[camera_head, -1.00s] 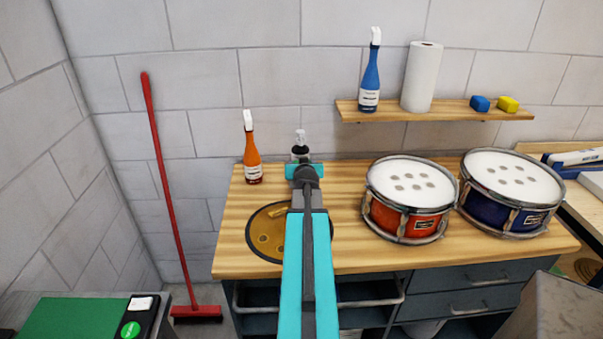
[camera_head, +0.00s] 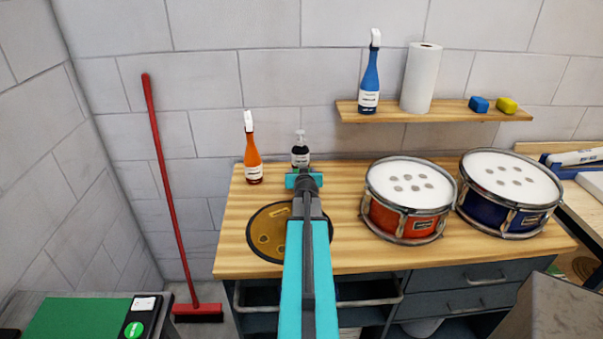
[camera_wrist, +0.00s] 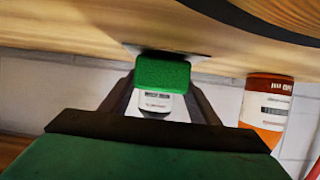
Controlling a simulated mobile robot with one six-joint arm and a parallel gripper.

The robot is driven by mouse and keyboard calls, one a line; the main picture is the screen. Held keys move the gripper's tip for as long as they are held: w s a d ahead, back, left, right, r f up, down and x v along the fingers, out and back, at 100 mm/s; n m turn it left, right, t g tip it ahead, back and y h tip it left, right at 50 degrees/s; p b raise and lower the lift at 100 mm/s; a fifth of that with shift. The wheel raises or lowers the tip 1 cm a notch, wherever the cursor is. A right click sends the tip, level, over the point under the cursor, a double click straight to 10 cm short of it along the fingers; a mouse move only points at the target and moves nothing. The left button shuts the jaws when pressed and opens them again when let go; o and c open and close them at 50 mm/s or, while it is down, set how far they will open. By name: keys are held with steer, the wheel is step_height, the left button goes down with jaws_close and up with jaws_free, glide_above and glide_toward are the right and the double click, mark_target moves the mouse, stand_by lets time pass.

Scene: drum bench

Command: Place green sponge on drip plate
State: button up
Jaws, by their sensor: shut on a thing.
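My gripper (camera_head: 304,177) is over the wooden bench top, just beyond the far right rim of the drip plate. In the wrist view my gripper (camera_wrist: 163,82) is shut on the green sponge (camera_wrist: 163,74), a small block between the fingertips. A dark shadow lies on the wood beside the sponge; I cannot tell if they touch. The sponge is hidden in the head view. The drip plate (camera_head: 262,238) is a round, brownish-gold disc with a dark rim, partly covered by my arm. A dark curved edge, likely its rim (camera_wrist: 262,18), crosses the wrist view's top right.
A black pump bottle (camera_head: 300,156) stands just behind my gripper. An orange spray bottle (camera_head: 253,160) is at the back left. A red drum (camera_head: 408,220) and a blue drum (camera_head: 505,215) fill the bench's right. A shelf (camera_head: 435,110) is above.

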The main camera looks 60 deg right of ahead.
steer(key=shift+f, duration=0.1)
steer(key=o, duration=1.1)
